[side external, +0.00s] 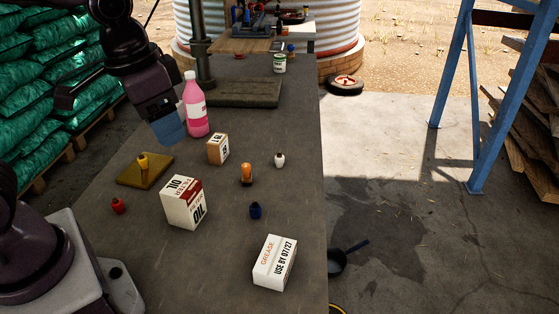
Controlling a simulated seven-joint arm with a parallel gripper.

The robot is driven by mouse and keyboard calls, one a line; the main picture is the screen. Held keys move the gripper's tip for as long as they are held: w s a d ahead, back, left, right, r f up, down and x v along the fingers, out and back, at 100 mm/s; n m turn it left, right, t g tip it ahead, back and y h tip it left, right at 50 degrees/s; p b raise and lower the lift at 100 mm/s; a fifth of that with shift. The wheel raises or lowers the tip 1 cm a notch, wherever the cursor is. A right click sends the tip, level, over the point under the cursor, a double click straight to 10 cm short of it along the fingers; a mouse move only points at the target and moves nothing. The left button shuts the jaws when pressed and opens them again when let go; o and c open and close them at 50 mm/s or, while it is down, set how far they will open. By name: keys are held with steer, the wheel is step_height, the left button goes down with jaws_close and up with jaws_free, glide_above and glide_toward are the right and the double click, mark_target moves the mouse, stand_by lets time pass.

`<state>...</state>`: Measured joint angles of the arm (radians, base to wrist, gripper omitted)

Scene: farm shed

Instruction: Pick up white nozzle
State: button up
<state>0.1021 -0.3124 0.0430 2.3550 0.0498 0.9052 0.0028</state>
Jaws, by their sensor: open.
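The white nozzle (280,160) is a small white piece with a dark tip, standing on the grey bench (230,270) right of the middle. My gripper (169,132) is above the bench to the left of the nozzle, beside the pink bottle, pointing down. It is open and well apart from the nozzle. Its blue fingers overlap each other in this view, and the gap between them is hidden.
Near the nozzle stand an orange nozzle (246,174), a blue nozzle (255,211) and a small brown box (218,148). A pink bottle (195,107), an oil filter box (184,202), a grease box (275,263), a yellow nozzle (143,165) and a red nozzle (118,206) also stand there.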

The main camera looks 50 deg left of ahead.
mark_target(280, 155)
steer(key=w+a+f+m+y, duration=0.1)
steer(key=w+f+m+y, duration=0.2)
steer(key=w+f+m, duration=0.2)
steer(key=w+a+f+m+g+y, duration=0.1)
steer(key=w+f+m+y, duration=0.3)
steer(key=w+f, duration=0.8)
steer(key=w+a+f+m+y, duration=0.1)
steer(key=w+f+m+y, duration=0.3)
steer(key=w+f, duration=0.5)
steer(key=shift+a+f+m+g, duration=0.35)
steer(key=shift+f+m, duration=0.25)
steer(key=shift+m, duration=0.4)
steer(key=shift+w+f+m+t+y, duration=0.4)
steer(key=shift+w+m+t, duration=0.15)
steer(key=shift+w+m, duration=0.25)
steer(key=w+r, duration=0.1)
steer(key=w+r+m+t, duration=0.1)
steer(key=w+r+m+y, duration=0.1)
steer(key=w, duration=0.1)
steer(key=shift+d+r+t, duration=0.1)
steer(key=shift+d+t, duration=0.25)
steer(key=shift+t, duration=0.05)
steer(key=shift+a+r+m, duration=0.1)
steer(key=shift+m, duration=0.4)
steer(key=shift+a, duration=0.3)
steer(key=x, duration=1.2)
steer(key=shift+s+a+f, duration=0.15)
steer(key=shift+f, duration=0.05)
steer(key=c, duration=1)
